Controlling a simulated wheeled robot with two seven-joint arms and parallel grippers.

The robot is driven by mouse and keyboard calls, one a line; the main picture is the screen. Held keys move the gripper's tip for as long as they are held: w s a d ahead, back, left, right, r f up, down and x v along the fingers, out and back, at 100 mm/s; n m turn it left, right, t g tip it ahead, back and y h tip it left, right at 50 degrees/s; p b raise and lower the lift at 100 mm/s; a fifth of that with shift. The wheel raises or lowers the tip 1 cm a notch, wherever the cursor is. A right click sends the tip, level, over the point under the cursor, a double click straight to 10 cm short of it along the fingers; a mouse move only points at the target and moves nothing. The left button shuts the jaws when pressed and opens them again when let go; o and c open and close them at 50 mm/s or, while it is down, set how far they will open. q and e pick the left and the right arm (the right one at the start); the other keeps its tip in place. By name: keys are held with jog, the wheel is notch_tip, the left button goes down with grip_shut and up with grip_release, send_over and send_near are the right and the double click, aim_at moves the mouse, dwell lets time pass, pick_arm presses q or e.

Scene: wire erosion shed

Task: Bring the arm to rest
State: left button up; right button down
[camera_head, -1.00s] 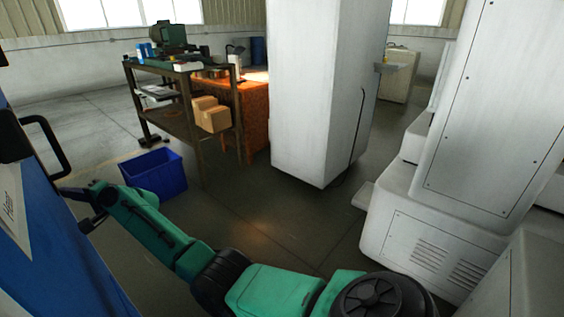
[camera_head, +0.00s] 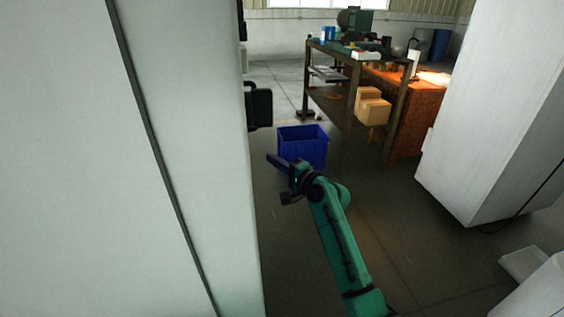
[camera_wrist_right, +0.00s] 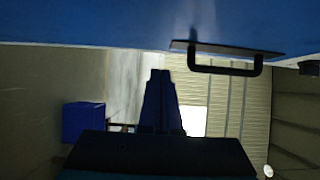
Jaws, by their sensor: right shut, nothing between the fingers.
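My right arm, green with dark joints, reaches up from the bottom of the head view. Its right gripper (camera_head: 274,162) is dark blue and hangs above the floor, in front of the blue bin in the picture. In the right wrist view the gripper's fingers (camera_wrist_right: 160,88) are together and hold nothing. My left gripper is in neither view now.
A tall pale panel (camera_head: 185,160) fills the head view's left, with a black handle (camera_head: 259,108) at its edge. The blue bin (camera_head: 312,146) stands by the shelf cart (camera_head: 333,50). A white cabinet (camera_head: 490,110) is right. The wrist view shows a blue surface with a black handle (camera_wrist_right: 225,68).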

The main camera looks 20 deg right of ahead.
jog(key=s+d+f+n+g+h+p, duration=0.25)
jog(key=s+f, duration=0.45)
jog(key=f, duration=0.5)
jog(key=s+d+f+n+g+h+p, duration=0.1)
jog(key=s+d+f+n+g+p, duration=0.15)
jog(key=s+f, duration=0.7)
jog(key=s+d+f+n+g+h+p, duration=0.1)
jog(key=s+f+g+h+p, duration=0.2)
jog(key=f, duration=1.2)
jog(key=s+d+f+n+g+p, duration=0.1)
jog(key=s+f+n+g, duration=0.1)
jog(key=s, duration=1)
jog(key=s+f+n+g+p, duration=0.1)
jog(key=s+f+n+g, duration=0.2)
jog(key=s, duration=0.9)
jog(key=s+d+f+n+g+h+p, duration=0.1)
jog(key=s+f+n, duration=0.3)
jog(key=s, duration=0.8)
notch_tip(320, 180, down, 2)
jog(key=shift+s+d+f+n+g, duration=0.2)
jog(key=shift+d+n+g, duration=0.15)
jog(key=shift+g, duration=0.35)
